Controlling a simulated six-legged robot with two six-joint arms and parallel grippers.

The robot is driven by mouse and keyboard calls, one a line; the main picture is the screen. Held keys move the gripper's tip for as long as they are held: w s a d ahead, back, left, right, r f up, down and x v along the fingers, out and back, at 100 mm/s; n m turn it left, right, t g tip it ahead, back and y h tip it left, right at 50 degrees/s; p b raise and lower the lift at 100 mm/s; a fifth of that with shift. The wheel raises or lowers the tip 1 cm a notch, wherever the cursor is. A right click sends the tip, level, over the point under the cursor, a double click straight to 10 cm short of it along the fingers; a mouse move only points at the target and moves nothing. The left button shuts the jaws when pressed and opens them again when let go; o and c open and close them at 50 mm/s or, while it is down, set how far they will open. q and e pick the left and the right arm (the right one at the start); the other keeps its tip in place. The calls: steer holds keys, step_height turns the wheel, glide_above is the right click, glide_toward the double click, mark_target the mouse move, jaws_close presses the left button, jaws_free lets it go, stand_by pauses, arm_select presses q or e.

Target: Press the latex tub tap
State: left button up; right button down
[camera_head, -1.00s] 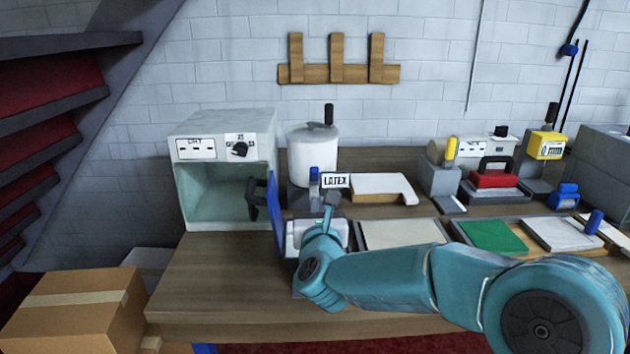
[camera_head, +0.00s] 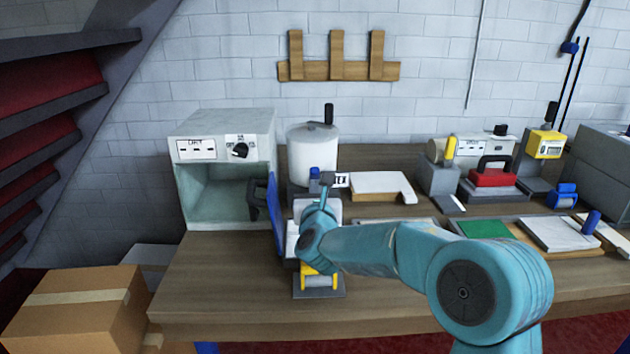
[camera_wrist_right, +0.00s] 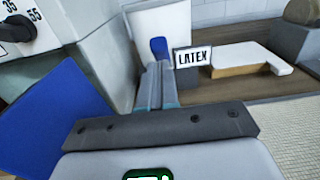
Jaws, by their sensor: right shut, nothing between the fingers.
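The latex tub (camera_head: 313,155) is a white cylinder with a lid and a black upright handle, standing at the back of the bench. Its blue tap (camera_head: 314,173) is at the front of the tub; it also shows in the wrist view (camera_wrist_right: 158,48). The LATEX label (camera_wrist_right: 193,57) stands just right of the tap and is partly covered in the head view. My right gripper (camera_head: 328,180) is shut and empty, its fingertips close in front of the tap. In the wrist view its fingers (camera_wrist_right: 157,85) point at the tap's lower end; I cannot tell whether they touch.
A grey box oven (camera_head: 225,165) stands left of the tub, its blue door (camera_head: 277,215) swung open close to my right wrist. A white-topped block (camera_head: 382,186) lies right of the tap. A yellow-and-grey tool (camera_head: 320,282) sits near the front edge. The bench's front left is clear.

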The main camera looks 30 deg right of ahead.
mark_target(314, 168)
steer(key=shift+x, duration=1.15)
steer(key=shift+r+p, duration=0.1)
steer(key=shift+p, duration=0.2)
steer(key=shift+w+r+p, duration=0.1)
steer(key=shift+r+p, duration=0.1)
steer(key=shift+p, duration=0.15)
steer(key=w+r+g+y+p, duration=0.1)
steer(key=p, duration=0.4)
steer(key=d+r+g+y+p, duration=0.1)
steer(key=r+p, duration=0.1)
steer(key=p, duration=0.3)
steer(key=w+r+g+p, duration=0.1)
steer(key=p, duration=0.4)
steer(key=shift+w+d+r+g+y, duration=0.25)
steer(key=shift+w+d+g+y, duration=0.05)
steer(key=shift+d+g+y, duration=0.1)
steer(key=shift+w+d+r+p, duration=0.1)
steer(key=shift+w+d+p, duration=0.1)
steer(key=shift+w+p, duration=0.35)
steer(key=shift+w+d+r+p, duration=0.4)
steer(key=shift+w+d, duration=0.2)
steer(key=shift+w, duration=0.25)
